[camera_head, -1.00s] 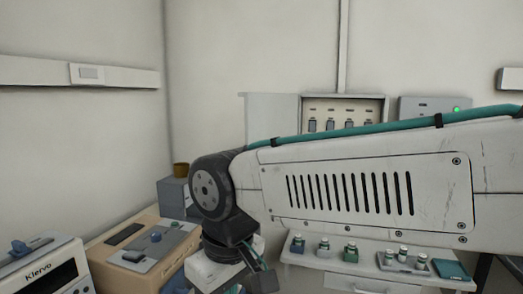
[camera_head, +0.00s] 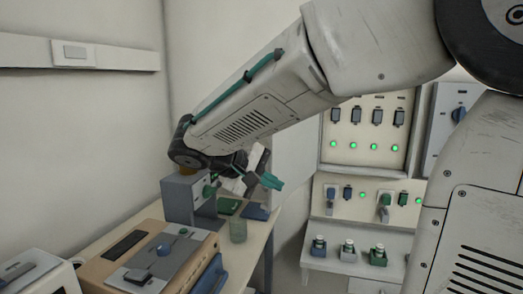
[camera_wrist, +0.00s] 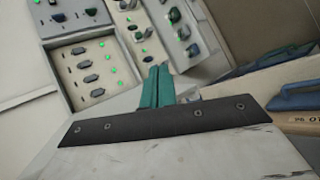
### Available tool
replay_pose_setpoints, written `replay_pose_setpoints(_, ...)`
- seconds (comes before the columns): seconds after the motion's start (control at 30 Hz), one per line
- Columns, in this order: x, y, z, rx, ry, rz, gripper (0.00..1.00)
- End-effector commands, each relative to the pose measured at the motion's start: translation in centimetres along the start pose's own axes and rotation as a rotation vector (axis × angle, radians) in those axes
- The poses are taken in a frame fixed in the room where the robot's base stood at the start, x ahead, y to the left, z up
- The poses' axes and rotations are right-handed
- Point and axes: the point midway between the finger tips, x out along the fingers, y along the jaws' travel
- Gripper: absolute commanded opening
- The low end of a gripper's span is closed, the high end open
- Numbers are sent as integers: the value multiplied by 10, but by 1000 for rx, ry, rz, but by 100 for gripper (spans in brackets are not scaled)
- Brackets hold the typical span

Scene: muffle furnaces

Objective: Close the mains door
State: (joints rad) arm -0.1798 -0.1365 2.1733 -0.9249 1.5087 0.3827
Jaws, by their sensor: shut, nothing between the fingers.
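The mains cabinet (camera_head: 365,132) hangs on the back wall, with a row of dark breakers and green lights inside. It stands open. Its pale grey door (camera_head: 298,145) is swung out to the left, partly behind my arm. In the wrist view, my gripper (camera_wrist: 158,86) is shut and empty, and the cabinet's breaker panel (camera_wrist: 92,70) shows tilted at upper left.
A grey unit with a blue knob (camera_head: 459,114) is right of the cabinet.

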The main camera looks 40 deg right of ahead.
Motion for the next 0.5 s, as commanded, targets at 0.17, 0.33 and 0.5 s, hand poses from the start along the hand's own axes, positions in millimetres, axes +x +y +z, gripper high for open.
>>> replay_pose_setpoints(0.17, -29, 17, -89, 17, 68, 338, 0)
replay_pose_setpoints(0.33, -56, 18, -141, 50, 149, 537, 0)
replay_pose_setpoints(0.5, -66, 19, -160, 67, 185, 610, 0)
